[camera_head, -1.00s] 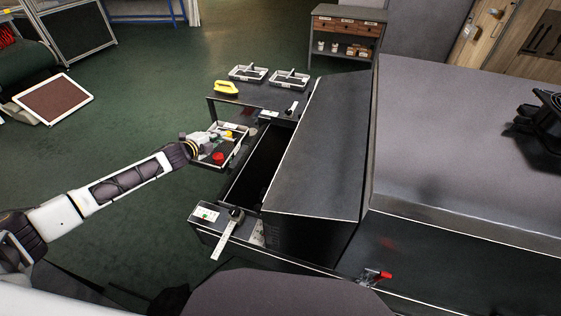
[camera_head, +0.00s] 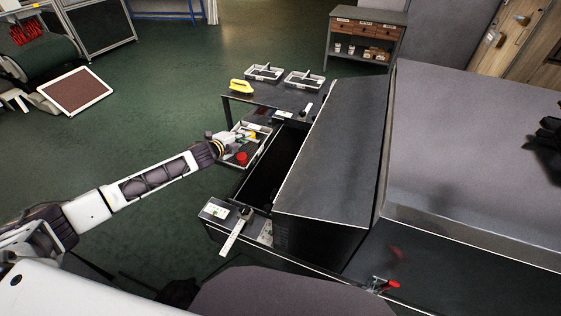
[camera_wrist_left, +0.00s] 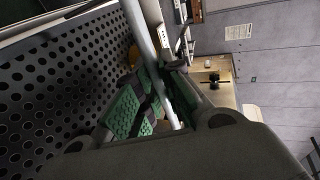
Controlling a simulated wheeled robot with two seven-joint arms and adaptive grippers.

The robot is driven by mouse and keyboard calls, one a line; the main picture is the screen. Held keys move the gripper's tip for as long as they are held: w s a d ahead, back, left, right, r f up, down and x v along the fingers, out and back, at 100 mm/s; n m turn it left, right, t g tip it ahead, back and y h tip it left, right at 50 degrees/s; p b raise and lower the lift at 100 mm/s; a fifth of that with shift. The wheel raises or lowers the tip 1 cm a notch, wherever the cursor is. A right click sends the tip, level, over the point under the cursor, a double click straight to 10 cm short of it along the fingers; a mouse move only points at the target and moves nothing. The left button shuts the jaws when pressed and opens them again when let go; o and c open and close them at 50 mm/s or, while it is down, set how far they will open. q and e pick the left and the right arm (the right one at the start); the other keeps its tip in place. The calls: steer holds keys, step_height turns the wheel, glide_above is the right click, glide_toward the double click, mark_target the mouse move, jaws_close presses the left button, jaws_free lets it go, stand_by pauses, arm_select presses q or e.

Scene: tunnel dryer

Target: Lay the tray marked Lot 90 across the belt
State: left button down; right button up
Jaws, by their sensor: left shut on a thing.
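My left gripper (camera_head: 228,143) is shut on the near-left side of a light-rimmed tray (camera_head: 266,143) with a dark floor. A red round thing and a yellow thing show at the tray, partly behind the gripper. The left wrist view shows green finger pads (camera_wrist_left: 150,95) closed at a pale rim, with a dark perforated surface (camera_wrist_left: 50,85) beside it. No Lot 90 mark is legible. The tray is left of the dark belt opening (camera_head: 273,172) before the hood. A dark shape at the right edge seems to be my right gripper (camera_head: 547,138); its fingers are unclear.
A dark ledge behind bears a yellow-handled thing (camera_head: 241,86) and two small trays (camera_head: 264,73) (camera_head: 304,80). The sloped hood (camera_head: 335,150) stands right of the opening.

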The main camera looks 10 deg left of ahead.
arm_select(q)
steer(key=s+d+f, duration=0.1)
steer(key=d, duration=0.6)
steer(key=s+d+f+p, duration=0.1)
steer(key=d+f, duration=0.1)
steer(key=d, duration=0.6)
steer(key=shift+s, duration=0.4)
arm_select(e)
steer(key=shift+s+a+r, duration=0.15)
steer(key=shift+s+r, duration=0.15)
steer(key=shift+r, duration=0.3)
